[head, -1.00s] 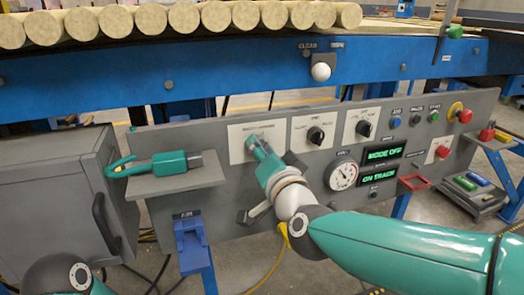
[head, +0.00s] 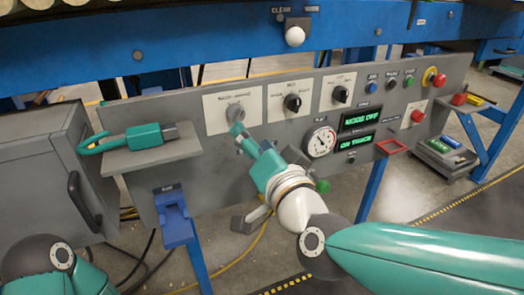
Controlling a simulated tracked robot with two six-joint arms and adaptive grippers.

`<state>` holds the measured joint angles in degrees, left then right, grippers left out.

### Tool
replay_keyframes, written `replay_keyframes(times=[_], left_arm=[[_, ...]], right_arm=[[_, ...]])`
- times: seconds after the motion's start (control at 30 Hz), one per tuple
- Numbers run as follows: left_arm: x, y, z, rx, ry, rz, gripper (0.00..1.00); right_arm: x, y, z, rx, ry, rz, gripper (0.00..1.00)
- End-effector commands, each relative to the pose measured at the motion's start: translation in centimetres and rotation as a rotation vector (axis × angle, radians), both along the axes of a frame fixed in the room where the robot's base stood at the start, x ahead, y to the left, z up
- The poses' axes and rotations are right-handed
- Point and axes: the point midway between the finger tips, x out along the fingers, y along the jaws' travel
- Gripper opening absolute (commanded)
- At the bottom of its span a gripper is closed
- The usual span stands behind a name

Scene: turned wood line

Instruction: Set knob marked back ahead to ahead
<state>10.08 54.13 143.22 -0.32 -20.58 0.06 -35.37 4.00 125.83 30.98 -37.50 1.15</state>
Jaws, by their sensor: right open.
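The knob (head: 236,112) is a grey round knob on a pale plate (head: 214,123) at the left of the grey control panel in the head view. The lettering above it is too small to read for sure, and I cannot tell which way the knob points. My right gripper (head: 239,133) is just below and in front of the knob. Its fingers are open with nothing seen between them, and its tips lie close to the knob; I cannot tell whether they touch. Part of my left arm shows at the lower left, but its gripper is out of view.
Two black knobs (head: 292,102) (head: 340,94) sit to the right on their own plates. Further right are a gauge (head: 321,142), green displays (head: 362,120) and coloured buttons. A shelf (head: 150,157) at left holds a teal hooked tool (head: 135,138). A blue beam runs above the panel.

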Motion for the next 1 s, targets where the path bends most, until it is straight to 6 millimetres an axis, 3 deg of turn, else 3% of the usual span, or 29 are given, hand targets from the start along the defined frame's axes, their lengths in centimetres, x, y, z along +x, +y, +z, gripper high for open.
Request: replay_keyframes(times=[0.1, 0.3, 0.63, 0.77, 0.87, 0.97, 1.0], left_arm=[[0.0, 0.0, 0.0, 0.0, 0.0, 0.0, 0.4], [0.0, 0.0, 0.0, 0.0, 0.0, 0.0, 0.4], [0.0, 0.0, 0.0, 0.0, 0.0, 0.0, 0.4], [0.0, 0.0, 0.2, 0.0, 0.0, 0.0, 0.4], [0.0, 0.0, 0.6, 0.0, 0.0, 0.0, 0.4], [0.0, 0.0, 1.2, 0.0, 0.0, 0.0, 0.4], [0.0, 0.0, 1.4, 0.0, 0.0, 0.0, 0.4]], right_arm=[[-1.9, -0.6, 0.1, 0.002, -0.002, 0.001, 0.61], [-3.3, -1.1, -0.1, 0.001, 0.0, 0.0, 0.61], [-3.4, -1.2, -0.1, 0.0, 0.002, -0.002, 0.61], [-2.4, -2.4, -0.7, -0.005, 0.021, -0.033, 0.61], [-0.6, -3.9, -3.5, -0.035, 0.083, -0.079, 0.61], [1.6, -5.9, -8.4, -0.082, 0.19, -0.137, 0.61], [2.4, -6.8, -11.0, -0.109, 0.24, -0.157, 0.61]])
